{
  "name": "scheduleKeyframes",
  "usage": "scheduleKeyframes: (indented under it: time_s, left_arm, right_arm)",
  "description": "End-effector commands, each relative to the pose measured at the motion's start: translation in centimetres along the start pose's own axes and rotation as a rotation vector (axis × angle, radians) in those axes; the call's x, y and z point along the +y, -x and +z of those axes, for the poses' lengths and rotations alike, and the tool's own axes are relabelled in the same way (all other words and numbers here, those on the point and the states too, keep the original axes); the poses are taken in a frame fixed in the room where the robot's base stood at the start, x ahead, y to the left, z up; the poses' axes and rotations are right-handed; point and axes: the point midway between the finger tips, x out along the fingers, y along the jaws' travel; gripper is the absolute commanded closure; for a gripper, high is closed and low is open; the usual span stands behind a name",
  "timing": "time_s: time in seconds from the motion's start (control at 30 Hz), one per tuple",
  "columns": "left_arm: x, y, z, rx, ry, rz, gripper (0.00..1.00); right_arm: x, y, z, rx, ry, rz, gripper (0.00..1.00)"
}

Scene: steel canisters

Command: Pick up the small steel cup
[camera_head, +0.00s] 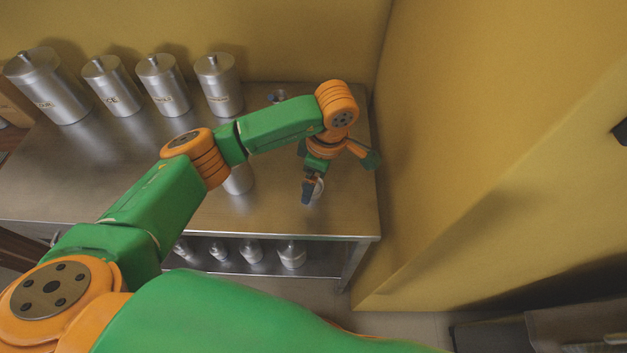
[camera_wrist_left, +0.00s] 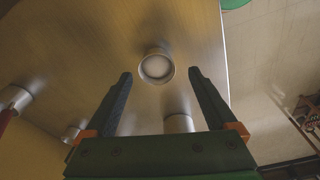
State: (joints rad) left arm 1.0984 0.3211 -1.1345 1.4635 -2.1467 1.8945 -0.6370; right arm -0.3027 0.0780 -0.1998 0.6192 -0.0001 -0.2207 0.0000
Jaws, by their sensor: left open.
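The small steel cup is a round, open-topped cup (camera_wrist_left: 157,68) on the steel table. In the left wrist view it lies between and slightly beyond my two fingertips, with no visible contact. In the head view only a light piece of it (camera_head: 319,188) shows beside my gripper; the rest is hidden. My left gripper (camera_head: 311,190) points down over the right part of the table. It is open and empty, and its two spread fingers also show in the left wrist view (camera_wrist_left: 160,74). My right gripper is not in view.
Several lidded steel canisters (camera_head: 219,85) stand along the back of the table (camera_head: 345,215). A steel vessel (camera_head: 239,181) stands left of the gripper, partly under my arm; another small one (camera_head: 278,96) is behind. A yellow wall (camera_head: 440,150) rises close on the right. Small canisters (camera_head: 291,254) stand on the lower shelf.

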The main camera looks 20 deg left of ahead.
Motion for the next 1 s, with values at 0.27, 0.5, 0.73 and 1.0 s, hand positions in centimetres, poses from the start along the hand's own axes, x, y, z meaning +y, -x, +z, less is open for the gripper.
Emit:
scheduleKeyframes:
  time_s: [0.27,0.5,0.73,1.0]
  left_arm:
    - [-0.1,-2.7,0.0,-0.001,0.001,0.001,0.1]
    - [-0.1,-2.6,0.0,-0.002,0.0,0.0,0.45]
    - [-0.1,-2.6,0.0,-0.003,0.0,0.0,0.99]
    - [0.0,-2.4,0.0,-0.004,0.0,0.001,1.0]
  right_arm:
    - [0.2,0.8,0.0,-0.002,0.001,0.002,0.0]
    - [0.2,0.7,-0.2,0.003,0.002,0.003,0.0]
    - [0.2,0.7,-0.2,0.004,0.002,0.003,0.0]
    - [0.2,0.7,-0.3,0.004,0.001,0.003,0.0]
